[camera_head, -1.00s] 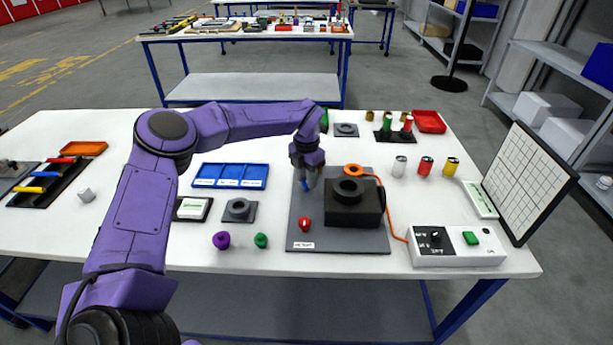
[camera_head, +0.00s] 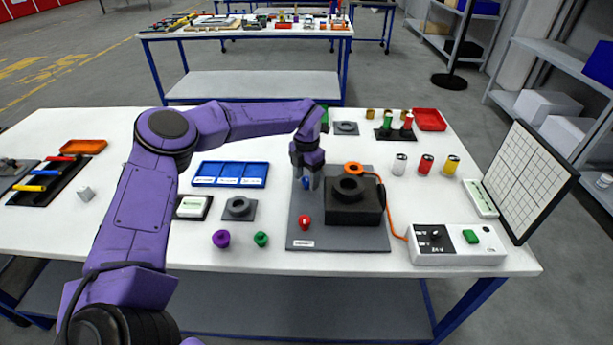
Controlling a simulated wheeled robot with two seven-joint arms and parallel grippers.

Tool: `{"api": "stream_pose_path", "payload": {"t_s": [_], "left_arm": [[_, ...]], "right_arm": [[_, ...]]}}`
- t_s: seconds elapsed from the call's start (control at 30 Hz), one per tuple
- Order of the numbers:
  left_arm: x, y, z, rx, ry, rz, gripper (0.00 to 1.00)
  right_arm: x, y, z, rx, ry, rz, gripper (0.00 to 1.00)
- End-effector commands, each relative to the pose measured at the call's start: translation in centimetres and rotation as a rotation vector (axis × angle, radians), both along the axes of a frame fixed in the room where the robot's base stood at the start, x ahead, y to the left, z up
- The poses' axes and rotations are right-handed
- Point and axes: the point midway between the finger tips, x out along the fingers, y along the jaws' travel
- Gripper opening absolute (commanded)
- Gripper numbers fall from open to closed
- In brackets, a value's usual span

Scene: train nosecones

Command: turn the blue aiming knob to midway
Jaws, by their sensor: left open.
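The blue aiming knob (camera_head: 305,183) is on the grey base plate (camera_head: 306,236), left of the black block with a round ring (camera_head: 350,205). It is partly hidden by my left gripper (camera_head: 306,184). That gripper points down over the knob with its fingers open, one on each side of it. I cannot tell whether the fingers touch the knob, and its pointing direction is too small to read. A red knob (camera_head: 304,222) sits nearer the front of the same plate. My right gripper is not in view.
An orange cable (camera_head: 384,200) runs from the block to a white control box (camera_head: 456,246). A gridded board (camera_head: 527,183) stands at the right. A blue tray (camera_head: 230,175), a purple piece (camera_head: 221,239) and a green piece (camera_head: 261,239) lie to the left. Small cans (camera_head: 426,164) stand behind right.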

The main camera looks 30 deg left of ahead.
Motion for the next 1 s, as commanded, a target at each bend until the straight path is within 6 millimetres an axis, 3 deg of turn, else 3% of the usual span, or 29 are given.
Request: {"api": "stream_pose_path", "payload": {"t_s": [0.17,0.5,0.67,1.0], "left_arm": [[0.2,0.0,2.0,0.001,-0.006,0.001,0.59],[0.2,0.0,9.3,0.001,0.000,0.001,0.59],[0.1,0.0,10.4,-0.001,0.002,-0.001,0.59],[0.1,0.0,10.4,-0.001,0.002,0.000,0.59]], "right_arm": [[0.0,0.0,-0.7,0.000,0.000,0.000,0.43],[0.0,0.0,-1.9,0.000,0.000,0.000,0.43],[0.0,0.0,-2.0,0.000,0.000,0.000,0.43],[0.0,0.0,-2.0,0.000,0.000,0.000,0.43]]}}
